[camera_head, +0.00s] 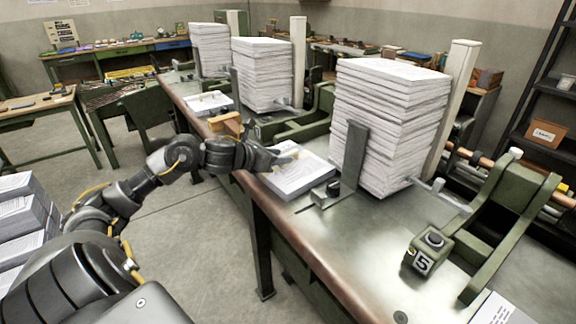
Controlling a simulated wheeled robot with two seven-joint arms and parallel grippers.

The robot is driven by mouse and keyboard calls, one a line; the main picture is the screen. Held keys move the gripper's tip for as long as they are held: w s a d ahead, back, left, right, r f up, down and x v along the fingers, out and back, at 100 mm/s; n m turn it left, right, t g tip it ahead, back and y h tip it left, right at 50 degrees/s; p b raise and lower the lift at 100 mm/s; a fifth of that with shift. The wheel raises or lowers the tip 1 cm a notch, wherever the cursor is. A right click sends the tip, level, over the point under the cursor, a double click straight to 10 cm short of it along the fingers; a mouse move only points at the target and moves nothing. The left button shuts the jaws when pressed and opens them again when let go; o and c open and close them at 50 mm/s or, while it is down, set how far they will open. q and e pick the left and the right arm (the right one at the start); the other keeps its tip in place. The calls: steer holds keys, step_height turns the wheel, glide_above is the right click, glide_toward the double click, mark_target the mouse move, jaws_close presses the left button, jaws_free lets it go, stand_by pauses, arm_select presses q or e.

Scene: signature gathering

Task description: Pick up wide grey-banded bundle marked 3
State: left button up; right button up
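My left arm reaches in from the left, and its gripper (288,158) is over the near edge of a low stack of printed sheets (298,178) on the table. The fingers overlap the sheets' upper left part; whether they touch or grip them cannot be told. I cannot make out a grey band or a 3 on this low stack. A second low stack of sheets (208,102) lies farther along the table. My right gripper is not in view.
Tall paper stacks (388,125) (262,75) (210,50) stand along the metal table (340,250) between upright posts. More paper stacks (22,215) are at the lower left. Open floor lies left of the table.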

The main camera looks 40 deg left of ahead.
mark_target(288, 153)
arm_select(q)
steer(key=p+x, duration=0.1)
steer(key=x, duration=0.3)
steer(key=shift+w, duration=0.15)
steer(key=shift+c, duration=0.3)
jaws_close()
steer(key=shift+r, duration=0.15)
